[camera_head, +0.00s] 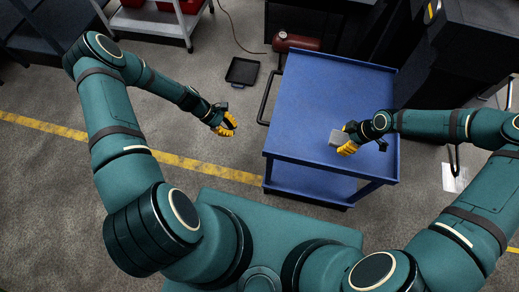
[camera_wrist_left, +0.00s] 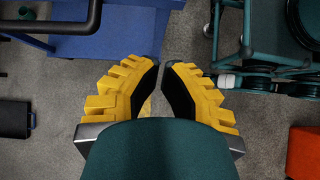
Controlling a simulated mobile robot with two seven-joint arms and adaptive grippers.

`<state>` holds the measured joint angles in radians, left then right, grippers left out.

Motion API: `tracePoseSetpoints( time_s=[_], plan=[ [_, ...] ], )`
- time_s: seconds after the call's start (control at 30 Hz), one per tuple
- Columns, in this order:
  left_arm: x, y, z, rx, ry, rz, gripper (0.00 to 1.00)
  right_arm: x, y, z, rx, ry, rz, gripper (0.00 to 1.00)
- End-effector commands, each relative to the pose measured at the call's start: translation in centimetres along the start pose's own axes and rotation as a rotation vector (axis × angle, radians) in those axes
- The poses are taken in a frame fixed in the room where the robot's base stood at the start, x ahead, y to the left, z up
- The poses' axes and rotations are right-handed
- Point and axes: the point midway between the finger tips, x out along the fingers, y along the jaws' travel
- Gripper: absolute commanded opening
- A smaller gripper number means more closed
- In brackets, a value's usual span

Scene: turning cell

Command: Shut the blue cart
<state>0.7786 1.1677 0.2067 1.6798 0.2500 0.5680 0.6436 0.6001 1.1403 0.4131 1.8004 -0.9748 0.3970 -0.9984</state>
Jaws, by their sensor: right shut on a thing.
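The blue cart (camera_head: 318,92) stands in the middle of the head view, with a flat top, a lower shelf (camera_head: 312,181) and a dark bar handle (camera_head: 268,98) on its left side. No drawer or door shows on it from here. Part of the cart (camera_wrist_left: 122,42) and its handle (camera_wrist_left: 70,27) show at the top left of the left wrist view. My left gripper (camera_head: 232,123) is open and empty, left of the cart and apart from the handle. My right gripper (camera_head: 348,140) is shut on a small grey block (camera_head: 338,136) over the cart top's front right part.
A black tray (camera_head: 242,71) lies on the floor left of the cart. A red tank (camera_head: 297,41) is behind it. A grey trolley (camera_head: 160,23) with red bins stands at the back left. Dark cabinets (camera_head: 462,60) stand at the right. The floor at the left is clear.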

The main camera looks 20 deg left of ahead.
Motion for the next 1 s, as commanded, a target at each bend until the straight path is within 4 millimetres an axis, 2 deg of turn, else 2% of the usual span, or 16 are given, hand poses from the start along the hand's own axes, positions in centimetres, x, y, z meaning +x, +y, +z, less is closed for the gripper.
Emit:
tracePoseSetpoints(
  time_s=[0.2, 0.33, 0.83, 1.0],
  plan=[
    [-0.4, 0.3, -0.8, -0.05, -0.025, 0.014, 0.0, 0.0, 0.0, 0.0, 0.0, 0.0, 0.0, 0.31],
    [0.6, 0.2, -0.8, -0.054, -0.029, 0.013, 0.0, 0.1, 0.0, 0.0, 0.0, 0.0, 0.0, 0.31],
    [9.9, 0.3, -0.6, -0.053, -0.028, 0.012, 0.0, 1.1, 0.0, 0.4, 0.0, 0.0, 0.0, 0.31],
    [11.3, 0.5, 1.4, -0.05, -0.028, 0.013, 0.0, 0.9, 0.0, 0.4, 0.0, 0.0, 0.0, 0.31]
  ],
)
